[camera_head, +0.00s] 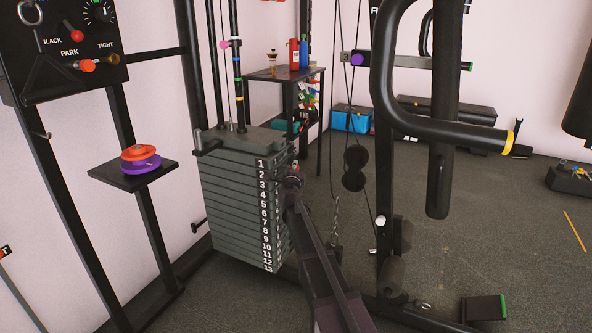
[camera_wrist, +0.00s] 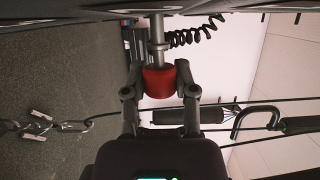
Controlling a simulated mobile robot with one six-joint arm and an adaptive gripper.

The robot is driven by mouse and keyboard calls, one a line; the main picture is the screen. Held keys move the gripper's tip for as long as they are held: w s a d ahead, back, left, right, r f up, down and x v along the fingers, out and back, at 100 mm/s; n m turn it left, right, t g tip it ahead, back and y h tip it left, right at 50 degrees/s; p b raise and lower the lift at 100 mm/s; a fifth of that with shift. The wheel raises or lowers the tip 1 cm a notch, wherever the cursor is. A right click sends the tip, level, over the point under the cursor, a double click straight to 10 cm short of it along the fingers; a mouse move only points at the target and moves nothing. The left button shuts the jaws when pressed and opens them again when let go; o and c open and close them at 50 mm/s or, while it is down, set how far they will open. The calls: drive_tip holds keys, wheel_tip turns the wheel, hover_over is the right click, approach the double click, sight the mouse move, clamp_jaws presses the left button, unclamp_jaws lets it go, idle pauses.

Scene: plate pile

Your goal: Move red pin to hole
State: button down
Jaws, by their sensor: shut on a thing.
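The red pin (camera_wrist: 158,80) shows in the wrist view between my gripper's fingers (camera_wrist: 160,78). My gripper is shut on its red knob. Its grey shaft points away from me and reaches the dark plate edge at the top of that view. How deep the tip sits in a hole cannot be seen. In the head view the weight stack (camera_head: 240,205) has numbered plates. My gripper (camera_head: 293,172) is at the right end of its front face, about level with plates 2 and 3. The plate holes are hidden there.
A black coiled cord (camera_wrist: 195,35) runs beside the pin's shaft. Cables and a chain (camera_head: 335,225) hang right of the stack. A machine frame (camera_head: 440,120) stands further right. A small shelf (camera_head: 133,178) with orange and purple discs (camera_head: 141,160) is at left.

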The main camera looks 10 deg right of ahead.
drive_tip(key=shift+w+a, duration=0.5)
drive_tip(key=shift+a, duration=0.2)
drive_tip(key=shift+c, duration=1.6)
unclamp_jaws()
drive_tip(key=shift+s, duration=0.1)
drive_tip(key=v, duration=1.1)
drive_tip(key=shift+s, duration=0.35)
drive_tip(key=shift+a, duration=0.1)
